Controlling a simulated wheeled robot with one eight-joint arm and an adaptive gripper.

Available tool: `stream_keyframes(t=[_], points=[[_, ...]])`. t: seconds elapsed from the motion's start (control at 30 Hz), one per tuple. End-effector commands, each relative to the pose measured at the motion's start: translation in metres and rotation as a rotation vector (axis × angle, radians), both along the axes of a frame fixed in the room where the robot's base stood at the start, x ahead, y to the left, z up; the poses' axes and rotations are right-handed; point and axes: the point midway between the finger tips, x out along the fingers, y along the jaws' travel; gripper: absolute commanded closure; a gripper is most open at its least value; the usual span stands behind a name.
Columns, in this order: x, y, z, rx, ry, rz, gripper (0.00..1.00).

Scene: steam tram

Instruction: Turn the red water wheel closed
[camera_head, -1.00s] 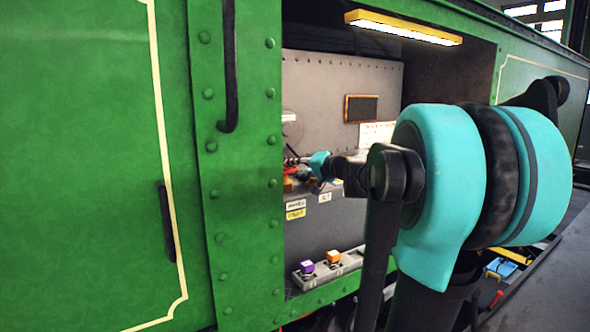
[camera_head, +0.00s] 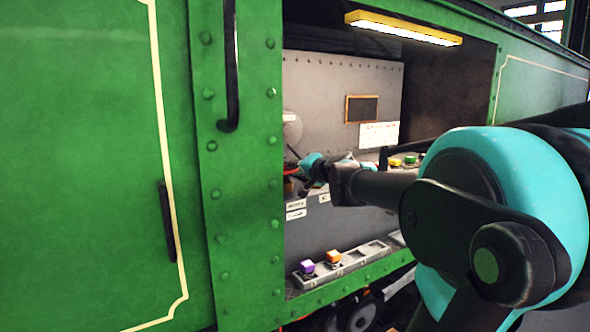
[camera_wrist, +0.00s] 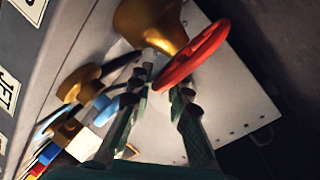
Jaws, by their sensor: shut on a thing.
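The red water wheel (camera_wrist: 204,50) shows its rim tilted in the wrist view, beside a brass fitting (camera_wrist: 148,24). My gripper (camera_wrist: 166,85) has its two fingers on either side of the rim's near end and is shut on it. In the head view my gripper (camera_head: 308,174) is small, inside the cab opening near its left edge. The wheel there is mostly hidden; only a little red shows beside the gripper.
The green tram side (camera_head: 95,160) with its riveted post (camera_head: 240,220) stands left of the opening. A sill tray (camera_head: 350,262) holds a purple block (camera_head: 306,267) and an orange block (camera_head: 333,257). A brass-knobbed lever (camera_wrist: 82,84) lies left of my fingers.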

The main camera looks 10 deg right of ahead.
Motion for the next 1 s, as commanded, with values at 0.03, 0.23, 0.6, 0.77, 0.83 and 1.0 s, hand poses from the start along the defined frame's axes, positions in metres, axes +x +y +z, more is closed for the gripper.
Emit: stream_keyframes(t=[0.03, 0.23, 0.6, 0.77, 0.83, 1.0], points=[[-0.003, 0.000, -0.003, -0.007, 0.001, -0.010, 1.00], [-0.003, -0.001, -0.003, -0.007, 0.000, -0.026, 1.00], [-0.003, 0.000, -0.002, -0.005, -0.001, -0.025, 0.70], [-0.003, 0.000, -0.001, -0.004, -0.001, -0.024, 0.70], [-0.004, -0.001, -0.001, -0.003, -0.001, -0.025, 0.70], [-0.016, -0.006, 0.002, -0.003, -0.001, -0.027, 0.70]])
